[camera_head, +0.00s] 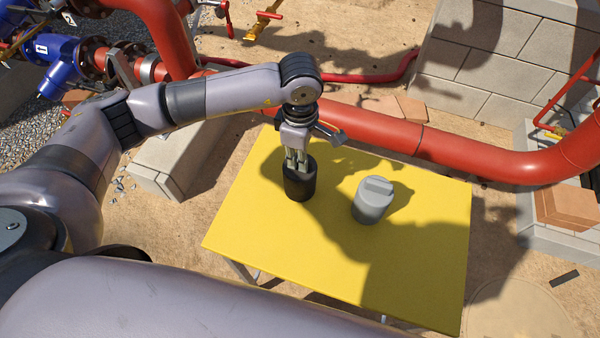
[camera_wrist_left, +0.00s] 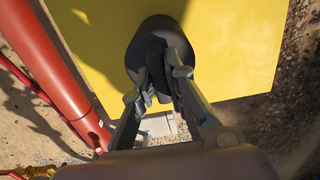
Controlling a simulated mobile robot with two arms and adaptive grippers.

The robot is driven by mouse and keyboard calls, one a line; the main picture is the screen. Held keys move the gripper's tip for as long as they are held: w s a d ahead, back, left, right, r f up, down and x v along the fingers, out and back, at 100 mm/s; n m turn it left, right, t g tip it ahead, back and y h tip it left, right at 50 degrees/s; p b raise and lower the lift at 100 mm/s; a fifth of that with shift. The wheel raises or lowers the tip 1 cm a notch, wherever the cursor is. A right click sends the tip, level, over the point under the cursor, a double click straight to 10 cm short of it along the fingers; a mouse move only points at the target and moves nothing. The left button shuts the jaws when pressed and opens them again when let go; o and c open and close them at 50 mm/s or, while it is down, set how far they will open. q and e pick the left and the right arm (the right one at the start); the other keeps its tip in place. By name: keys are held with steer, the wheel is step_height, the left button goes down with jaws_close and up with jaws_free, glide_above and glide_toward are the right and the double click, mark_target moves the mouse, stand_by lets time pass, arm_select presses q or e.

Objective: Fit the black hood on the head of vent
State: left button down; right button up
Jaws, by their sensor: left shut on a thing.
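The black hood (camera_head: 299,184) is a dark cylinder at the yellow table's left part. My left gripper (camera_head: 297,160) comes down on it from above and is shut on its top. In the left wrist view the hood (camera_wrist_left: 160,32) shows between the fingers (camera_wrist_left: 160,75), which close on a raised grip on its top. I cannot tell whether the hood touches the table. The vent (camera_head: 371,205) is a grey cylinder with a raised block on its top, standing upright to the right of the hood, apart from it. My right gripper does not show.
The yellow table (camera_head: 330,265) is otherwise bare, with free room in front and to the right. A thick red pipe (camera_head: 470,155) runs just behind it. Concrete blocks (camera_head: 500,60) stand at the back right. Blue valve fittings (camera_head: 65,60) are at the far left.

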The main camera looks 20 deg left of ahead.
arm_select(q)
steer(key=shift+r, duration=0.1)
stand_by(0.3)
steer(key=shift+r+p, duration=1.45)
steer(key=shift+r, duration=2)
steer(key=c, duration=2.2)
jaws_free()
steer(key=shift+c, duration=0.2)
jaws_close()
steer(key=shift+f, duration=0.1)
